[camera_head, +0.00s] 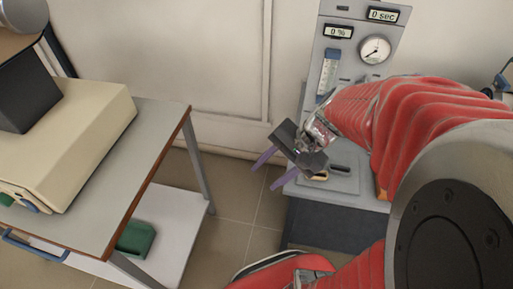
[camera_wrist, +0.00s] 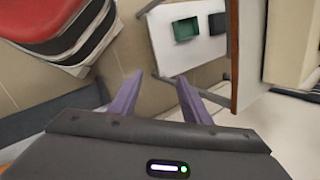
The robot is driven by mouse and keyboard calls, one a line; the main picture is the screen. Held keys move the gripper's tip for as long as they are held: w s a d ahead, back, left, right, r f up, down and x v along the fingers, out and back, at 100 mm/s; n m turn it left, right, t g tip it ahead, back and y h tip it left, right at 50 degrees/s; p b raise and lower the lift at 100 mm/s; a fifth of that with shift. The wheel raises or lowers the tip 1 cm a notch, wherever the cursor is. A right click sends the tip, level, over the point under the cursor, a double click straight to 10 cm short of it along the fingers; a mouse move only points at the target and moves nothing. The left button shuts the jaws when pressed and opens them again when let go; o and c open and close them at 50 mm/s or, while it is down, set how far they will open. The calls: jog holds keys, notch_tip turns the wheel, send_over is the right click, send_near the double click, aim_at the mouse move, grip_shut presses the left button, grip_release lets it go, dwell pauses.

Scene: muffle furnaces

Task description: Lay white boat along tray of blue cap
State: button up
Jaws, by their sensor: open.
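My gripper (camera_head: 263,177) is open, with two purple fingers spread and nothing between them. It hangs in the air off the left edge of the grey bench (camera_head: 345,184), over the gap beside the cart. In the wrist view the open fingers (camera_wrist: 159,77) point toward the floor and the cart's lower shelf. I cannot make out a white boat or a tray with a blue cap in either view. A small tan item (camera_head: 320,177) on the bench is partly hidden by my gripper; I cannot tell what it is.
A cart (camera_head: 150,150) at the left bears a cream device (camera_head: 85,135). On its lower white shelf (camera_wrist: 200,50) lie a green box (camera_wrist: 185,28) and a dark box (camera_wrist: 217,23). A gauge panel (camera_head: 350,45) stands behind the bench. Tiled floor lies between cart and bench.

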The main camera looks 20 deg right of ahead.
jog(key=s+a+r+n+t+h, duration=0.1)
jog(key=s+r+n+h, duration=0.1)
jog(key=r+n, duration=0.3)
jog(key=s+a+r+n+t+h, duration=0.1)
jog(key=s+a+r+n+h, duration=0.1)
jog(key=r+n, duration=0.3)
jog(key=shift+a+r+n+t+h, duration=0.15)
jog(key=shift+a+n+t+h, duration=0.15)
jog(key=shift+n+h, duration=0.25)
jog(key=shift+c, duration=0.4)
jog(key=shift+c, duration=0.7)
jog(key=shift+d, duration=0.1)
jog(key=shift+c, duration=0.4)
